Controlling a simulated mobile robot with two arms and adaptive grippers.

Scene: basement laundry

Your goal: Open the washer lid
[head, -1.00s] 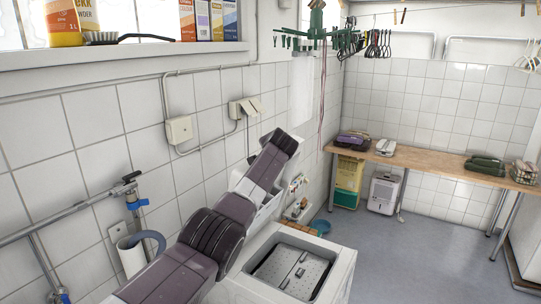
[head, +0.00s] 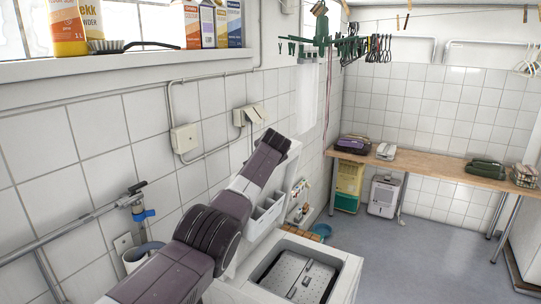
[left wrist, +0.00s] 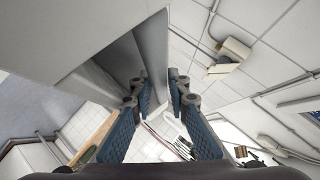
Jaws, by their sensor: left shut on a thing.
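The white top-loading washer (head: 343,262) stands at the bottom middle of the head view. Its top opening is uncovered and shows a perforated metal drum with flaps (head: 300,278). The washer lid (head: 268,213) stands raised at the back near the tiled wall, with white compartments on its inner side. My left arm covers part of it. My left gripper (left wrist: 158,88) shows in the left wrist view with blue-padded fingers shut on the edge of a pale panel, the lid (left wrist: 155,45). The head view hides these fingers behind my arm. My right gripper is not in view.
A pipe with a blue-handled tap (head: 138,211) and a wall box (head: 184,138) are on the left wall. A sill with bottles and boxes is above. A green hanging dryer (head: 330,48) hangs overhead. Open floor (head: 430,250) lies right of the washer, before a wooden table (head: 430,168).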

